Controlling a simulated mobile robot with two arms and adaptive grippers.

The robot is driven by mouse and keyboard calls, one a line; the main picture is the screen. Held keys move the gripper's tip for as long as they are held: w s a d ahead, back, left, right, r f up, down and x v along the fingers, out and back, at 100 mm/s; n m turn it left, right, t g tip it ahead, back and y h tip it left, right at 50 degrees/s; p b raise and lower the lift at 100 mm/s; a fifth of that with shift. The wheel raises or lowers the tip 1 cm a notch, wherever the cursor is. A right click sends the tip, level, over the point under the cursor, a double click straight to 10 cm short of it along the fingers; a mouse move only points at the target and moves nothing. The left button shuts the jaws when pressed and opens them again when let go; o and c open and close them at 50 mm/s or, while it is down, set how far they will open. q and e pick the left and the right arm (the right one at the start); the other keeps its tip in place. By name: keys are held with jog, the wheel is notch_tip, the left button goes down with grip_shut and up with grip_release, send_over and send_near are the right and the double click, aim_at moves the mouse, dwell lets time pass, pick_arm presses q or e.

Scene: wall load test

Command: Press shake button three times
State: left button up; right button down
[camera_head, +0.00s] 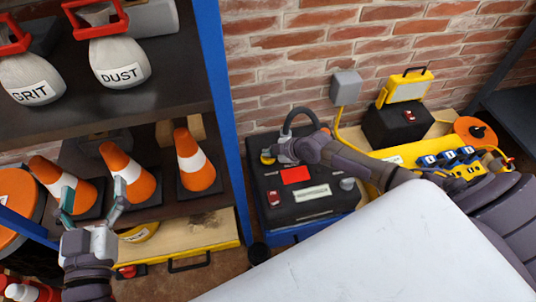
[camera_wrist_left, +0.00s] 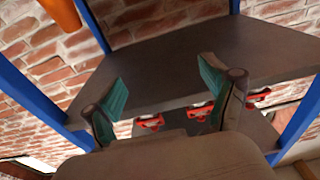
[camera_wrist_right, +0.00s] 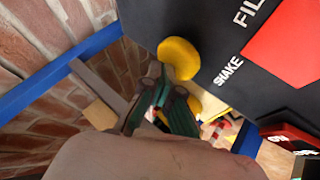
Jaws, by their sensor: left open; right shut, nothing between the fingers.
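The yellow round button (camera_wrist_right: 179,58) sits by the word SHAKE on the black machine (camera_wrist_right: 225,50) in the right wrist view. In the head view the button (camera_head: 267,157) shows at the left of the machine's top (camera_head: 330,172). My right gripper (camera_wrist_right: 162,88) is shut and empty, with its fingertips right by the button. Whether they touch it I cannot tell. In the head view my right gripper (camera_head: 277,153) is small beside the button. My left gripper (camera_head: 93,195) is open and empty before the shelf with cones; it also shows open in the left wrist view (camera_wrist_left: 160,90).
A blue-posted shelf (camera_head: 228,120) on the left holds orange cones (camera_head: 195,160) and sacks marked GRIT and DUST (camera_head: 118,60). A red panel (camera_head: 295,175) lies on the machine's top. A yellow lamp (camera_head: 407,88) and a yellow control box (camera_head: 460,168) stand to the right.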

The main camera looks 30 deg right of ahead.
pick_arm(q)
jog(key=shift+s+d+r+t, duration=0.15)
jog(key=shift+r+t, duration=0.55)
jog(key=shift+r, duration=0.4)
pick_arm(e)
jog(key=shift+f, duration=0.35)
dwell(0.4)
jog(key=shift+r, duration=0.55)
jog(key=shift+r+p, duration=0.5)
jog(key=shift+p, duration=0.15)
pick_arm(q)
notch_tip(320, 180, down, 9)
jog(key=s+a+g+y, duration=0.1)
jog(key=g, duration=0.4)
jog(key=shift+s+a+g+y, duration=0.2)
jog(key=shift+a+g+y, duration=0.1)
jog(key=shift+a+g, duration=0.1)
pick_arm(e)
jog(key=shift+r, duration=0.3)
